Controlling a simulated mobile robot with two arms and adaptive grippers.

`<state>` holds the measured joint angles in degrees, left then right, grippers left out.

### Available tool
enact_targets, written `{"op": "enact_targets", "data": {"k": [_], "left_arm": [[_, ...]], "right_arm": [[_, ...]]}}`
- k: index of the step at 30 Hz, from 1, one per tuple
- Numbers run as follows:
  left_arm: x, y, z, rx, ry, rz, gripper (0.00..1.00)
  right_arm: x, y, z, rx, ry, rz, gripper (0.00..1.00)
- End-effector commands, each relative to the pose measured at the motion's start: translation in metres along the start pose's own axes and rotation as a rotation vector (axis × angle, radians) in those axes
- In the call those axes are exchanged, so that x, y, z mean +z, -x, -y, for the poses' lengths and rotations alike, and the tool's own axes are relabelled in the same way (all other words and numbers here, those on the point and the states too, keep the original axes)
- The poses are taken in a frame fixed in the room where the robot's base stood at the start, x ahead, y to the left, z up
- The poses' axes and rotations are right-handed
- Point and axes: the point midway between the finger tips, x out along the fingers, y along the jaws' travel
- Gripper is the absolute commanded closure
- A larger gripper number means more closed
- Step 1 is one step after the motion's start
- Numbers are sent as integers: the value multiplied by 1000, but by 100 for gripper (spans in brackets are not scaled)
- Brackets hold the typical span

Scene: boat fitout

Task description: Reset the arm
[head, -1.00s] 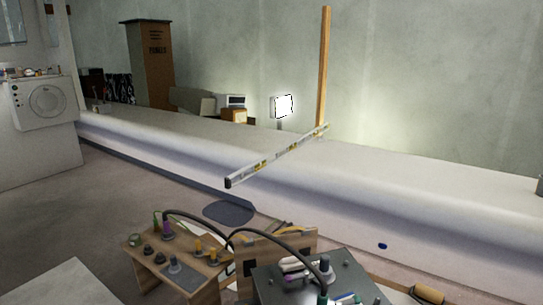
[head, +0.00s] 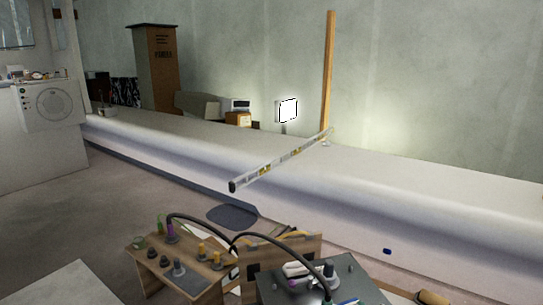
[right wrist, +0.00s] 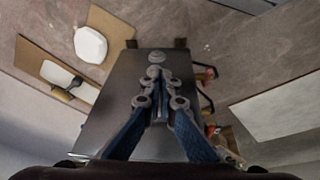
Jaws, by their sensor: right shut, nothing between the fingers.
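My right gripper (right wrist: 157,85) shows in the right wrist view, with its two blue-and-grey fingers together and nothing between them. It points down over a dark grey flat-topped surface (right wrist: 120,95); I cannot tell how far above it the fingertips are. My left gripper is in neither view, and neither gripper shows in the head view.
A long white hull (head: 300,165) crosses the head view, with a spirit level (head: 280,160) lying across it. A wooden tool stand (head: 185,265) and a grey-topped box (head: 345,282) stand in front. A trowel (right wrist: 70,80) lies on the floor in the right wrist view.

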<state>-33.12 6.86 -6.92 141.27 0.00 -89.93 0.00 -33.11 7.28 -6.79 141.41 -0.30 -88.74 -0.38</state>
Motion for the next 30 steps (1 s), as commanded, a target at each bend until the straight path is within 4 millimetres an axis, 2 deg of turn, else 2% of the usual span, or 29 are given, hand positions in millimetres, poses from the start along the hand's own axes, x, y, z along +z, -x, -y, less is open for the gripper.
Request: {"op": "enact_targets", "data": {"k": [1, 8, 14, 17, 23, 30], "left_arm": [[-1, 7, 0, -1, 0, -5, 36], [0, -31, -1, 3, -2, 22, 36], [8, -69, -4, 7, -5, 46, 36], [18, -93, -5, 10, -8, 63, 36], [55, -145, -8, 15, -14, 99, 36], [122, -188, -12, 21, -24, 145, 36]], "right_arm": [[7, 6, 7, -18, -18, 26, 100], [7, -31, 6, -16, -10, 46, 100], [16, -69, 9, -20, -7, 69, 100], [26, -93, 11, -22, -4, 85, 100], [64, -144, 15, -28, 4, 122, 100], [132, -185, 20, -33, 14, 168, 100]]}}
